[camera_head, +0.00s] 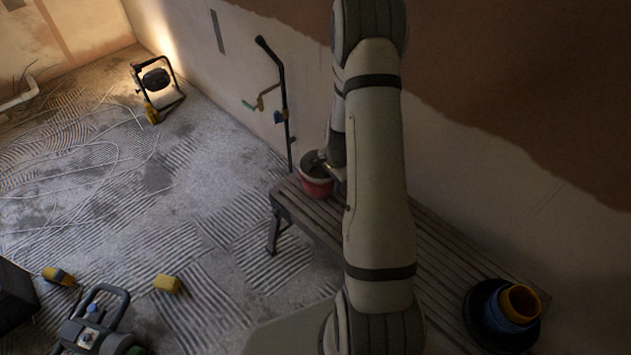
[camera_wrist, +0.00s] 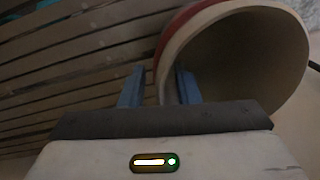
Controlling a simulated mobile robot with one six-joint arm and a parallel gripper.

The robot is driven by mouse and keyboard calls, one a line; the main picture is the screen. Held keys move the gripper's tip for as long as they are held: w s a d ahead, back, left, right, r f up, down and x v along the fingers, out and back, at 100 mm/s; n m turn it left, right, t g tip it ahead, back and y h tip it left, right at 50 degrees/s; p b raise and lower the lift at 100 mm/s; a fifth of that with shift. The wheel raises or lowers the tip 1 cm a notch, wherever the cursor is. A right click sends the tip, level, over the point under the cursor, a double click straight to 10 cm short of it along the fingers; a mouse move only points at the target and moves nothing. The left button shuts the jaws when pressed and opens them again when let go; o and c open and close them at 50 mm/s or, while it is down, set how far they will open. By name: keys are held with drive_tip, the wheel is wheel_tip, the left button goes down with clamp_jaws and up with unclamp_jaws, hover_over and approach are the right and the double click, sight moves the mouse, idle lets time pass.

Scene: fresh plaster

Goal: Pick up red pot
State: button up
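The red pot (camera_head: 316,188) stands on the far end of the wooden slatted bench (camera_head: 440,243) in the head view, partly hidden by my arm. In the wrist view the pot (camera_wrist: 235,25) fills the upper right, with its pale hollow inside facing the camera and a red band on its outer left side. My gripper (camera_wrist: 160,88) is open around the pot's near left wall. The left finger is outside the pot and the right finger is inside it. A gap shows between the left finger and the wall; whether the right finger touches cannot be told.
Stacked dark, blue and orange buckets (camera_head: 518,304) stand at the bench's near end. A plastered wall (camera_head: 480,150) runs close behind the bench. A work lamp (camera_head: 156,82), yellow items (camera_head: 167,284) and a machine (camera_head: 95,318) are on the floor at left.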

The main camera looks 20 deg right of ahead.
drive_tip(key=shift+f, duration=0.25)
drive_tip(key=shift+c, duration=0.4)
clamp_jaws()
